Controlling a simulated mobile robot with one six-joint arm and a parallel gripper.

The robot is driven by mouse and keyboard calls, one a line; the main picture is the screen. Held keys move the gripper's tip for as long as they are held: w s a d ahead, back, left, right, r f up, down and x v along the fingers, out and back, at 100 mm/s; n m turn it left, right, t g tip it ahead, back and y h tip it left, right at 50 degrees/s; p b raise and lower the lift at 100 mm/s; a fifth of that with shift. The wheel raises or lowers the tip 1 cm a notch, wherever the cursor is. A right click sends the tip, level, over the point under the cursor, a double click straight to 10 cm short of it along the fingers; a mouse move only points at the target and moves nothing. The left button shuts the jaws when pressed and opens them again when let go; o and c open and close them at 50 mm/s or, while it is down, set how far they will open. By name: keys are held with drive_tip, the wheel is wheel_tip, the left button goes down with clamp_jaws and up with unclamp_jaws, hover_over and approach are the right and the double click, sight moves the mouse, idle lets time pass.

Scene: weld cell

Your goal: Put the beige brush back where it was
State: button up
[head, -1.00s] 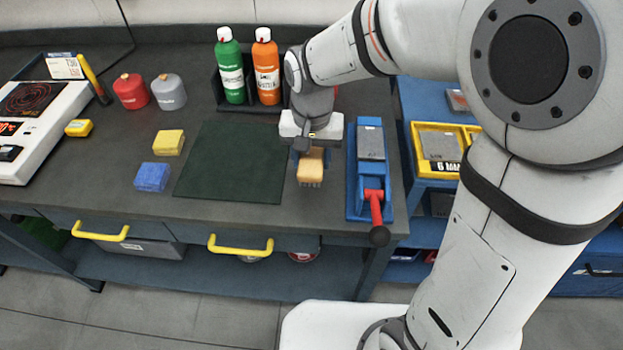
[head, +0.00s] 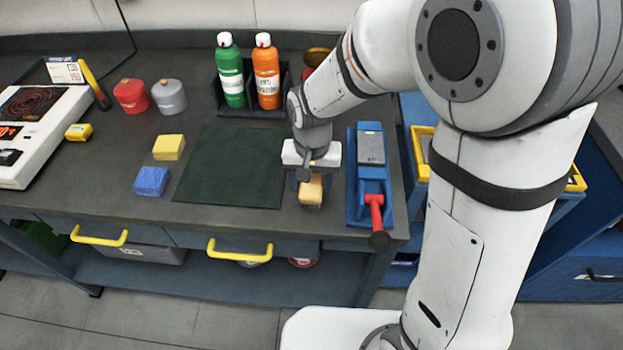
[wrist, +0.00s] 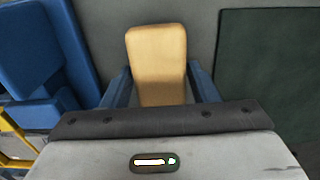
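The beige brush (head: 312,190) is at the front right of the dark workbench, between the green mat and the blue clamp fixture. My gripper (head: 311,180) is above it, pointing down. In the wrist view the brush (wrist: 157,60) lies between my two blue fingers (wrist: 161,90), which sit close against its sides, so the gripper appears shut on it. The brush's far end sticks out beyond the fingers. Its bristles are mostly hidden, and I cannot tell whether it touches the bench top.
A blue fixture with a red lever (head: 374,205) stands close right of the brush. The green mat (head: 232,165) is empty. Blue (head: 152,181) and yellow (head: 168,147) blocks lie left of it. Green (head: 230,72) and orange (head: 266,75) bottles stand in a holder behind.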

sight(312, 180)
drive_tip(key=shift+o, duration=1.2)
drive_tip(key=shift+r, duration=0.15)
wheel_tip(312, 180, up, 12)
drive_tip(key=shift+t, duration=0.6)
drive_tip(key=s+d, duration=0.1)
drive_tip(key=d, duration=0.2)
drive_tip(key=s+d+r, duration=0.1)
drive_tip(key=d, duration=0.3)
drive_tip(key=s+d, duration=0.1)
drive_tip(key=d, duration=0.2)
drive_tip(key=shift+s+d+r+p, duration=0.25)
drive_tip(key=shift+s+r+p, duration=0.05)
drive_tip(key=s+d+f+t, duration=0.1)
drive_tip(key=s+d, duration=0.5)
drive_tip(key=d, duration=0.2)
drive_tip(key=shift+s+f, duration=0.15)
drive_tip(key=shift+s, duration=0.25)
